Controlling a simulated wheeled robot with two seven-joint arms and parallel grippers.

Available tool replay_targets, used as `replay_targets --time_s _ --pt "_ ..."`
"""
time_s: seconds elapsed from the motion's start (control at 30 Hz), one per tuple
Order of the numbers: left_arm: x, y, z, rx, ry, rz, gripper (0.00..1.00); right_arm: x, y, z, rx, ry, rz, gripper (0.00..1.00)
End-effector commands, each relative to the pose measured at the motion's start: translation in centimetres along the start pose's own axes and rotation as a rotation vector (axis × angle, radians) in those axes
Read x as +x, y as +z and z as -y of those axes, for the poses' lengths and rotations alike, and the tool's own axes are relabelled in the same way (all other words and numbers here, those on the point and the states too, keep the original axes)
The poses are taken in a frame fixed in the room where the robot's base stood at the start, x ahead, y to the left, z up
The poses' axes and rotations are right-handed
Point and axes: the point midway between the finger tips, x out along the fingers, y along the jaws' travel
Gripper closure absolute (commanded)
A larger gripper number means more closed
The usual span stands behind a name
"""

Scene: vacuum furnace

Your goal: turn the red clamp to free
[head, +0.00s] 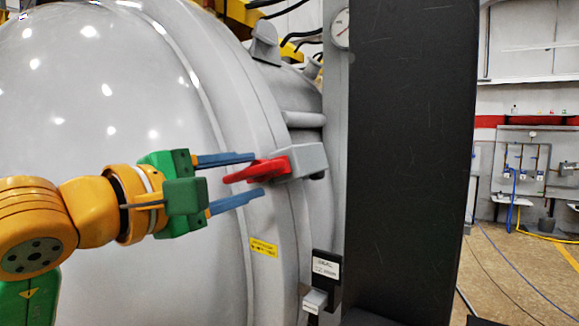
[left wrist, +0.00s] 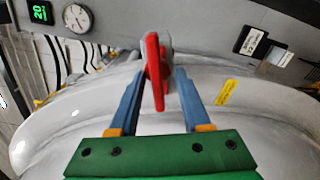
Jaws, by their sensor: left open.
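The red clamp (head: 257,171) is a red lever on a grey block (head: 301,161) at the flange of the grey furnace door. My left gripper (head: 256,174) is open, with its blue fingers on either side of the red lever. In the left wrist view the red clamp (left wrist: 155,70) stands between the two fingertips (left wrist: 157,78), with gaps visible on both sides. The lever points left toward my gripper in the head view. My right gripper is in neither view.
A black upright panel (head: 412,150) stands right of the clamp. A yellow label (head: 264,247) is on the flange below, and a small labelled box (head: 326,268) sits lower right. A round gauge (left wrist: 77,18) and a green display (left wrist: 40,12) show at upper left.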

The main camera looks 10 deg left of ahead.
Motion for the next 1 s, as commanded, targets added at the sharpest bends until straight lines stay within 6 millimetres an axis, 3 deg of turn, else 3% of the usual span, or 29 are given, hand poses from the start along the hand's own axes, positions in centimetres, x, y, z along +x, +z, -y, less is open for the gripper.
replay_targets --time_s 0.33,0.67,0.83,1.0 --pt "6.0 0.2 -0.4 -0.005 -0.007 0.002 0.53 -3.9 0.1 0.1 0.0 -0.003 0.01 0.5" --pt "7.0 0.0 0.1 -0.002 -0.003 0.001 0.53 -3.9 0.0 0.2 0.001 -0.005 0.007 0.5" --pt "7.0 0.0 0.1 -0.003 -0.004 0.001 0.98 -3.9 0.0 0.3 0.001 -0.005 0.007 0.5" --pt "7.0 0.0 0.1 -0.004 -0.004 0.002 1.0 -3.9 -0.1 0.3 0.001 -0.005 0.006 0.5"
